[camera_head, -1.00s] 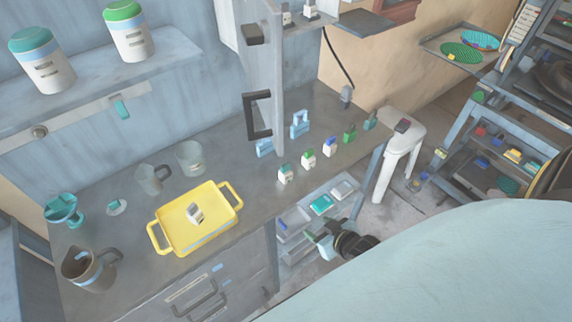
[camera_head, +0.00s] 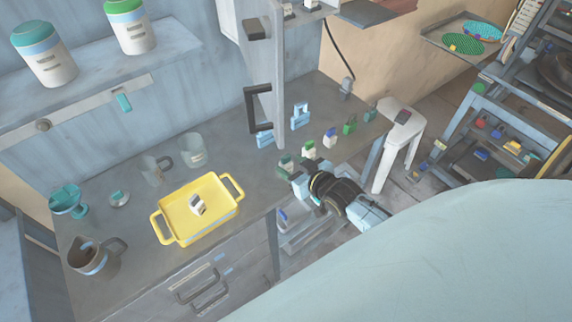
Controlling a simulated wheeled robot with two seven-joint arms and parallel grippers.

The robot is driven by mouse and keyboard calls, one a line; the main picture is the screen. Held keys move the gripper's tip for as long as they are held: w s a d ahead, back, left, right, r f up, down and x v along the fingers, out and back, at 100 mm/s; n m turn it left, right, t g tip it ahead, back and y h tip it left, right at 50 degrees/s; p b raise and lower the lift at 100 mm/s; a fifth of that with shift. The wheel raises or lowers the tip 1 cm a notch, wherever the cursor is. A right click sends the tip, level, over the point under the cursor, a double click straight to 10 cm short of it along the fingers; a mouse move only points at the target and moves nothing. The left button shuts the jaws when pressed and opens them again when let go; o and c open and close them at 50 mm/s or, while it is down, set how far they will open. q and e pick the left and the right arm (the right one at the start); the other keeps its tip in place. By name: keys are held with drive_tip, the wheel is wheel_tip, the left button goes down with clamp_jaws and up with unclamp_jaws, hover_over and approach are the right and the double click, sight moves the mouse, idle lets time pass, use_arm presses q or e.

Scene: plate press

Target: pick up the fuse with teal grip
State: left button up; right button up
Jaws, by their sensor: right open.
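The fuse with teal grip (camera_head: 285,163) stands upright on the counter near its front edge, a white body with a teal top. My right gripper (camera_head: 299,178) is open at the counter's front edge, just right of and nearer than this fuse. Its fingers partly overlap the fuse's lower part, and I cannot tell whether they touch it. A fuse with green grip (camera_head: 309,150) and a fuse with blue grip (camera_head: 330,137) stand in the same row, further right. My left gripper is not in view.
Light blue clips (camera_head: 300,113) stand behind the row, near an open cabinet door (camera_head: 275,105) with a dark handle. A white stool (camera_head: 402,132) stands off the counter's right end.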

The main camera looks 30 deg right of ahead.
sight(287, 163)
drive_tip(key=x, duration=0.5)
drive_tip(key=shift+w+a, duration=0.1)
drive_tip(key=shift+a, duration=0.05)
drive_tip(key=c, duration=1.1)
